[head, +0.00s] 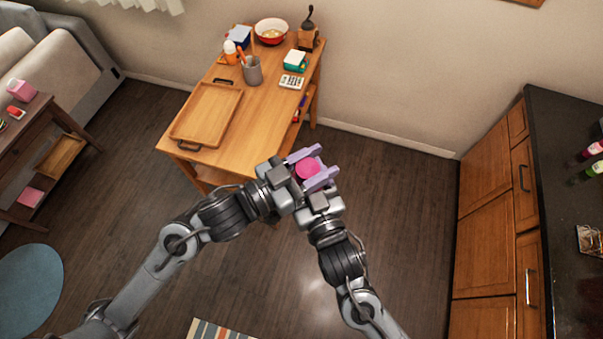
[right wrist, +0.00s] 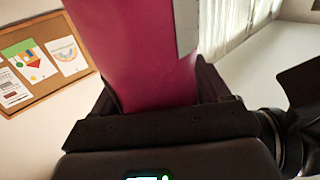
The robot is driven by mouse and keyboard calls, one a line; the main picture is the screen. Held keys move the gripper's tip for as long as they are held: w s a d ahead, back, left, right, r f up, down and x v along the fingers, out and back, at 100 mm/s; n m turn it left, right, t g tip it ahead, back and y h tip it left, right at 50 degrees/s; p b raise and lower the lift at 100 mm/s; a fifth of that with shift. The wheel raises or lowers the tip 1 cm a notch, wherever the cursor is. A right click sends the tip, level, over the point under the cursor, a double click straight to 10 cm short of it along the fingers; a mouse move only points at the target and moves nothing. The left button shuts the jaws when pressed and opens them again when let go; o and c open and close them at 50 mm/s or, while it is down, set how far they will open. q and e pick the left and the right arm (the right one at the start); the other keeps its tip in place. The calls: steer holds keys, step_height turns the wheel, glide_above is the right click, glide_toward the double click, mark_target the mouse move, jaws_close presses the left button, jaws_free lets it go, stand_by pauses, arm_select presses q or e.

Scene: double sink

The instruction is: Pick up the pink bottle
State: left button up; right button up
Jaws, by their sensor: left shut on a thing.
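The pink bottle (head: 308,168) shows from above as a round pink top, held in the air in front of the wooden table. My left gripper (head: 325,161) is shut on it, with lilac fingers on either side. My right gripper (head: 319,197) is close against the near side of the bottle, and its fingers are largely hidden in the head view. In the right wrist view the bottle (right wrist: 150,55) fills the upper middle as a magenta surface with a pale panel. Dark finger parts of my right gripper (right wrist: 157,92) flank it; whether they press on it is unclear.
The wooden table (head: 240,130) holds a tray (head: 206,113), a grey cup (head: 252,72) and a red bowl (head: 271,31). A dark counter (head: 560,130) with bottles stands at the right. A small brown table (head: 25,130) is at the left. The floor between is open.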

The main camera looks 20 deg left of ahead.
steer(key=shift+s+a, duration=0.15)
steer(key=shift+c, duration=1.1)
arm_select(q)
steer(key=o, duration=0.9)
arm_select(e)
steer(key=shift+c, duration=1.1)
arm_select(q)
steer(key=o, duration=0.5)
steer(key=shift+o, duration=0.2)
